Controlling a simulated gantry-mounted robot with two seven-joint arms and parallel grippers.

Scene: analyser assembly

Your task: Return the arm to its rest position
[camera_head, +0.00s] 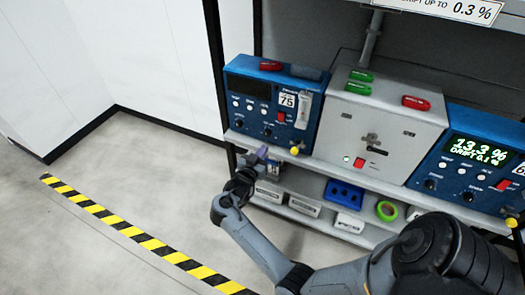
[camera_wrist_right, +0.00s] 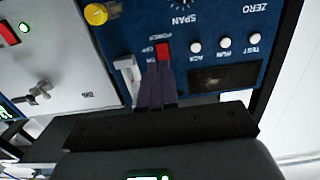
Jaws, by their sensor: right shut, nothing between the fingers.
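My right arm reaches in from the lower right of the head view. Its gripper (camera_head: 262,152) is in front of the lower edge of the left blue analyser (camera_head: 240,88). In the wrist view the dark purple fingers (camera_wrist_right: 156,80) are together with nothing between them. Their tips appear just by the red power switch (camera_wrist_right: 163,50) on the blue panel (camera_wrist_right: 215,15); I cannot tell whether they touch it. The left analyser's screen is dark. My left gripper is not in view.
A grey unit (camera_head: 385,120) stands beside the left analyser. A right blue analyser (camera_head: 470,155) shows a lit 13.3 % readout. A lower shelf holds a blue block (camera_head: 343,193) and a green ring (camera_head: 387,210). Open floor (camera_head: 70,245) with a striped line lies left.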

